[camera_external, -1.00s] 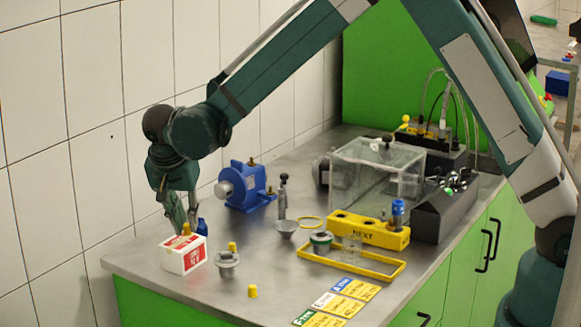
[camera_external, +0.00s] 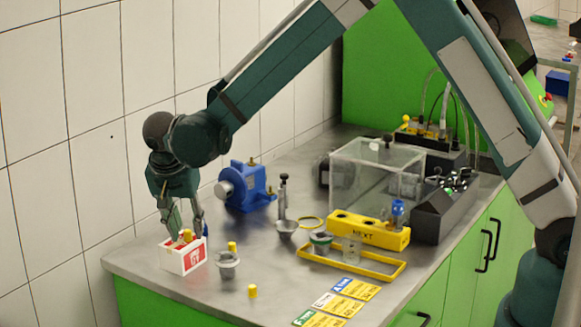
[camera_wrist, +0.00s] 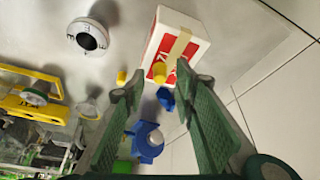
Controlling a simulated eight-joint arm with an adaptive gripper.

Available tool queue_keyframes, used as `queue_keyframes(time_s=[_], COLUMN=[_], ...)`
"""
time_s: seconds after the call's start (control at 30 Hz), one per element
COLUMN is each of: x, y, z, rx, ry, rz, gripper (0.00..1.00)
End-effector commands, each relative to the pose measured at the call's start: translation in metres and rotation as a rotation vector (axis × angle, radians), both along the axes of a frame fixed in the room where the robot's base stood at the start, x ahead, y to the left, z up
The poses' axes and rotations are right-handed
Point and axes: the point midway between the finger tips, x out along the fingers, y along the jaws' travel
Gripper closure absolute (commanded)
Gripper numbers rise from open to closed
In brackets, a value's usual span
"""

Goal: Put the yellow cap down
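A yellow cap (camera_external: 187,235) is at the top of a red and white box (camera_external: 183,258) near the table's left end. In the wrist view, this cap (camera_wrist: 159,73) shows against the box (camera_wrist: 172,43), between my fingertips with gaps on both sides. Whether it rests on or in the box is hard to tell. My gripper (camera_external: 187,229) is open around the cap, pointing down over the box; its spread fingers also show in the wrist view (camera_wrist: 157,83). Two other yellow caps stand on the table, one behind the grey cup (camera_external: 232,246) and one near the front edge (camera_external: 252,291).
The grey metal cup (camera_external: 227,262) stands right of the box. A small blue part (camera_wrist: 166,98) lies close to the box, by my fingers. A blue pump (camera_external: 245,187) stands behind. The tiled wall is close on the left. Bare table lies in front of the pump.

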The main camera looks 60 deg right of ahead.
Motion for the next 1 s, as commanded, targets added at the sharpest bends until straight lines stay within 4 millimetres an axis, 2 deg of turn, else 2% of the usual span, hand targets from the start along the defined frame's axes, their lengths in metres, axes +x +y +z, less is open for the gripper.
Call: queue_keyframes(time_s=[0.27,0.47,1.0], x=[0.0,-0.002,-0.013], y=[0.0,0.005,0.034], z=[0.003,0.017,0.09], rx=[0.0,0.0,0.0], ry=[0.0,0.0,0.0], rz=[0.0,0.0,0.0], gripper=[0.72,0.72,0.72])
